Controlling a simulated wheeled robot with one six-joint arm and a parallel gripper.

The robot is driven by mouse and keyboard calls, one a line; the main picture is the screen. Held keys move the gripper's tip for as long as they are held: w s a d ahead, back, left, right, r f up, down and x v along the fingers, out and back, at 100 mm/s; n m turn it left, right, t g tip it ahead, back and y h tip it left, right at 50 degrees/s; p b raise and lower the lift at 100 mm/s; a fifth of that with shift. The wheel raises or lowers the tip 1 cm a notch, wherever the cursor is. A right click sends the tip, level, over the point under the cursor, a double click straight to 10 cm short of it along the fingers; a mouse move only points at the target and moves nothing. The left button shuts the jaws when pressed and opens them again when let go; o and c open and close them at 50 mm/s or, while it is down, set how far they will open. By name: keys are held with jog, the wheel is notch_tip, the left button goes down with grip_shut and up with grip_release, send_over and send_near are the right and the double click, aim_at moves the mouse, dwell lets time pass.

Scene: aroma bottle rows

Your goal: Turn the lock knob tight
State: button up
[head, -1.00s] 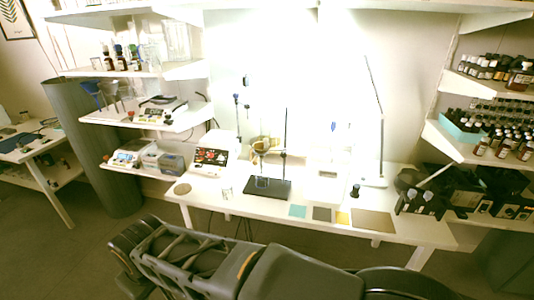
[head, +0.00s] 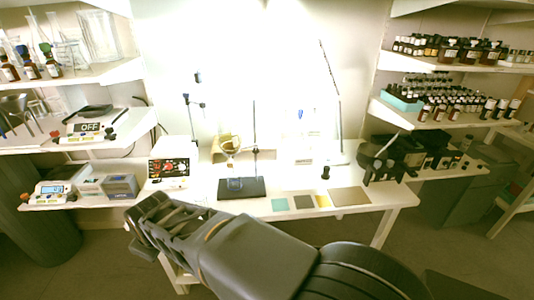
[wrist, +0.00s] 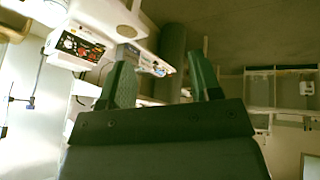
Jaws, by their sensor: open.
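A stand with a black base plate (head: 255,191) and a thin upright rod (head: 254,125) is on the white bench in the head view. The lock knob is too small to make out on the stand. My gripper (wrist: 163,80) is open and empty in the wrist view, with its two dark green fingers apart. It is clear of the stand, and my arm crosses in front of the bench in the head view.
A control box with red knobs (head: 169,173) stands left of the stand; it also shows in the wrist view (wrist: 80,45). Coloured mats (head: 280,204) lie on the bench to the right. Shelves with bottles (head: 450,48) flank the bench.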

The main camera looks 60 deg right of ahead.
jog(key=w+d+f+n+t+h+b, duration=0.25)
jog(key=w+d+n, duration=0.2)
jog(key=d, duration=0.65)
jog(key=n+t+h+b, duration=0.2)
jog(key=n+h+b, duration=0.3)
jog(key=n+h, duration=0.75)
send_near(256, 151)
jog(key=shift+n+y, duration=0.6)
jog(key=shift+n, duration=0.1)
jog(key=x, duration=0.3)
jog(key=p+x, duration=0.1)
jog(key=x, duration=0.2)
jog(key=r+p+x, duration=0.1)
jog(key=x, duration=0.2)
jog(key=shift+s+d, duration=0.1)
jog(key=shift+d, duration=0.15)
jog(key=shift+w+d, duration=0.35)
jog(key=shift+d, duration=0.15)
jog(key=shift+c, duration=0.2)
jog(key=shift+f, duration=0.1)
jog(key=c, duration=0.9)
